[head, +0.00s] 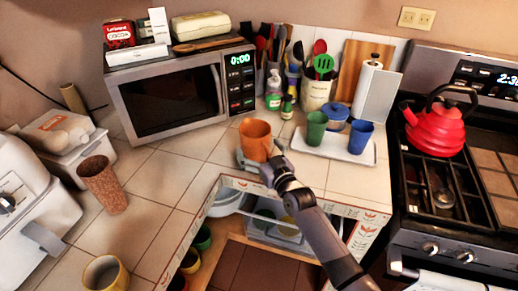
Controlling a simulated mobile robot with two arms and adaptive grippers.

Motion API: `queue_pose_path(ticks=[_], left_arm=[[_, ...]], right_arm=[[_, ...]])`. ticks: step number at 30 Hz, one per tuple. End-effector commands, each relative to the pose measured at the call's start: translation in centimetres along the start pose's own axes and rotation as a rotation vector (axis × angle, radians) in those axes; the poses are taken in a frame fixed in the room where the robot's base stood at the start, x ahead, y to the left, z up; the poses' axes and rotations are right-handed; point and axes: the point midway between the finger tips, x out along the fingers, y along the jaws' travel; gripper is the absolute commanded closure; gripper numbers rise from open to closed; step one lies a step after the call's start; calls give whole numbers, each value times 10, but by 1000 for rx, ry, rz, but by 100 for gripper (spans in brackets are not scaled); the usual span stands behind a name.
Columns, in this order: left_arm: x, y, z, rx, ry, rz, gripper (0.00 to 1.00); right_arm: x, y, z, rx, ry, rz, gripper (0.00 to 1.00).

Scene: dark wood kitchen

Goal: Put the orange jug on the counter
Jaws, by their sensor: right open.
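The orange jug (256,140) is upright near the counter's front inner corner, in front of the microwave. Its base overlaps a small grey object at the counter edge, and I cannot tell exactly what it rests on. The tiled counter (182,168) extends to its left and behind it. My right gripper (273,164) is at the jug's lower right side, coming up from the lower right. It is open; its fingertips are small and partly hidden against the jug, so contact is unclear. My left gripper is not in view.
A white tray (358,154) with a green cup (316,128) and blue cups stands to the right. A brown tumbler (103,184) and a yellow mug (104,274) are at left. Open shelves (215,258) lie below the counter edge. Tiles left of the jug are clear.

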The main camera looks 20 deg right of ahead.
Motion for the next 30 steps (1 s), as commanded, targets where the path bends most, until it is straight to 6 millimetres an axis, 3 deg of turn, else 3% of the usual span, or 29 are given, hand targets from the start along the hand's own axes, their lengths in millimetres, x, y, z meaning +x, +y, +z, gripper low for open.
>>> queue_pose_path(ticks=[11, 17, 24, 30], left_arm=[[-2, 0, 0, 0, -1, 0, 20], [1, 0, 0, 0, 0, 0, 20], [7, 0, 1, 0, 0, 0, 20], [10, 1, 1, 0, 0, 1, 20]], right_arm=[[-3, 0, -3, 1, -1, 0, 5], [-34, 0, -1, -1, -1, 0, 5], [-86, 0, -1, -1, -2, 0, 5], [-112, 0, -2, 0, -1, 0, 5]])
